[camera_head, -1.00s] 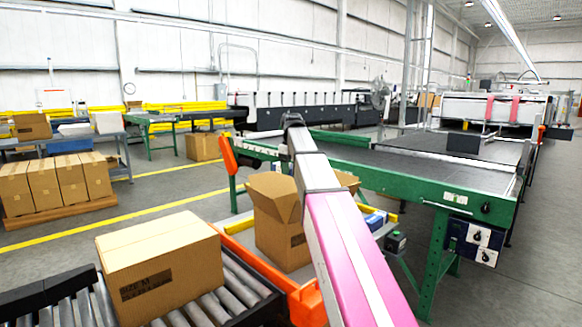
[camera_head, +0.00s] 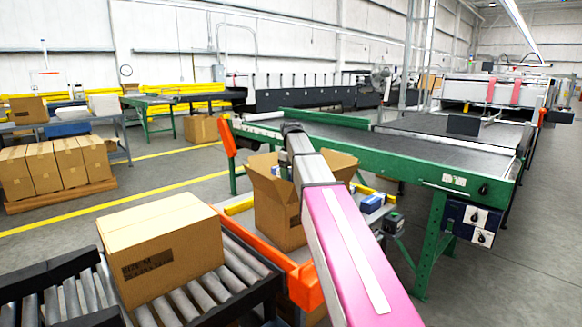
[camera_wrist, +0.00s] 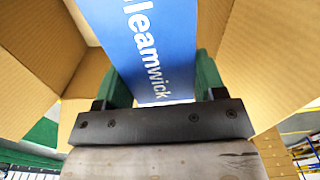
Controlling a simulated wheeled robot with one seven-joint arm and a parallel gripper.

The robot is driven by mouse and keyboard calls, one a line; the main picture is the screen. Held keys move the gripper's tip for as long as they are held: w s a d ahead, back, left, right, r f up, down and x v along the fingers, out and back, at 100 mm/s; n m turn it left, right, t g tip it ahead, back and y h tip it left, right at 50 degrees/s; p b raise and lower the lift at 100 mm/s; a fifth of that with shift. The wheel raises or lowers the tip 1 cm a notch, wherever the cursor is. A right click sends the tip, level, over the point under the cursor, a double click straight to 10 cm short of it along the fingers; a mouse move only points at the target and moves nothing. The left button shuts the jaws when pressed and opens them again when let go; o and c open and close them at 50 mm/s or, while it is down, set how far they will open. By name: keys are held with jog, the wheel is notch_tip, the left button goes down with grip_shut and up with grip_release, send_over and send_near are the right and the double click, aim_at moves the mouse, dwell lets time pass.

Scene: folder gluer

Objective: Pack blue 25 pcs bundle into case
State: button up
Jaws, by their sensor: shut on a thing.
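In the wrist view my gripper (camera_wrist: 160,92) is shut on a blue bundle (camera_wrist: 158,45) with white lettering, which lies between its two green-padded fingers. The cardboard flaps and walls of the open case (camera_wrist: 40,45) surround the bundle on the left and right in that view. In the head view the open case (camera_head: 277,218) stands upright with its flaps spread. My pink and grey arm crosses in front of it and hides part of it. The bundle's lower end is out of sight.
A closed carton (camera_head: 165,250) marked SIZE M sits on the roller conveyor (camera_head: 240,262) at the left front. Small blue packs (camera_head: 371,204) lie right of the case. The green-framed belt machine (camera_head: 400,165) stands behind. Several cartons (camera_head: 55,165) are on a pallet at the left.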

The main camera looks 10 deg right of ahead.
notch_tip(320, 180, down, 9)
jog(key=shift+r, duration=0.2)
dwell(0.5)
jog(key=o, duration=1.1)
jog(key=shift+c, duration=0.2)
notch_tip(320, 180, up, 11)
jog(key=shift+f, duration=0.1)
